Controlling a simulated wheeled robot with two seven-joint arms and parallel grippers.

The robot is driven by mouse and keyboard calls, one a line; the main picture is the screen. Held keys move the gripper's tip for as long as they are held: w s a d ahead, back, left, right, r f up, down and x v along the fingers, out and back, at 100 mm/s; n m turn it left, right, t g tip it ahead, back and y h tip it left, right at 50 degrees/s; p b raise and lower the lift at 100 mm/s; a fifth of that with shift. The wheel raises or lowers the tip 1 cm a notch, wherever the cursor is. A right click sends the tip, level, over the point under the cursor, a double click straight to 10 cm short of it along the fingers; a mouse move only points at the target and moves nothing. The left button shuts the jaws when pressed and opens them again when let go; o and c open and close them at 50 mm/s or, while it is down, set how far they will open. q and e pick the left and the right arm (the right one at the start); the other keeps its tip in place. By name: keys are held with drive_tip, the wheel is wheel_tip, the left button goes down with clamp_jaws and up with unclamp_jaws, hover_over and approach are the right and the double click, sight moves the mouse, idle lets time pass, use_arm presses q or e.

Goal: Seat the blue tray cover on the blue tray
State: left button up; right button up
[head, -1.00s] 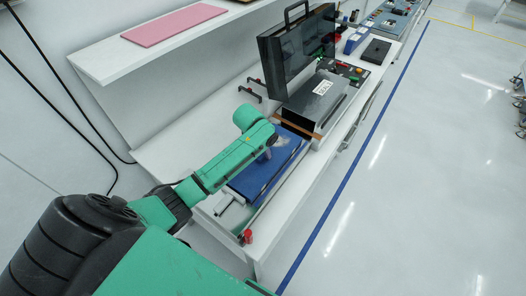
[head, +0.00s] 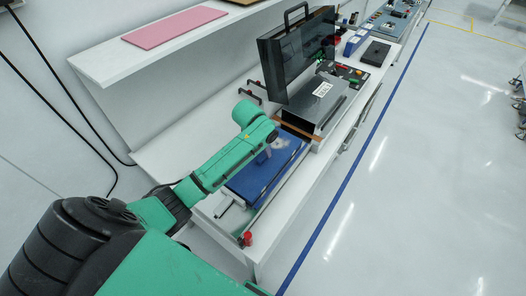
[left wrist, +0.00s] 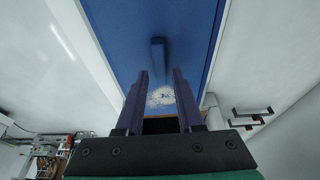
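A flat blue panel (head: 258,178) lies on the bench under my left arm in the head view. The blue panel (left wrist: 115,25) fills the middle of the left wrist view, with a raised blue bar (left wrist: 158,60) and a pale patch. I cannot tell whether it is the cover, the tray, or one on the other. My left gripper (left wrist: 160,78) is over the panel. Its two dark fingers are apart, with nothing held between them, and the bar lies just beyond their tips. My right gripper is not in view.
A grey machine (head: 315,100) with a raised dark transparent lid (head: 300,55) stands just beyond the panel. A red knob (head: 248,239) is at the bench's near end. A shelf with a pink sheet (head: 174,26) runs along the wall.

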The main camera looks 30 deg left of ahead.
use_arm(q)
drive_tip(key=o, duration=0.6)
drive_tip(key=shift+c, duration=0.2)
drive_tip(key=b+v, duration=0.1)
drive_tip(key=v, duration=1.3)
drive_tip(key=shift+r, duration=0.25)
drive_tip(key=shift+s+f, duration=0.1)
drive_tip(key=shift+s, duration=0.05)
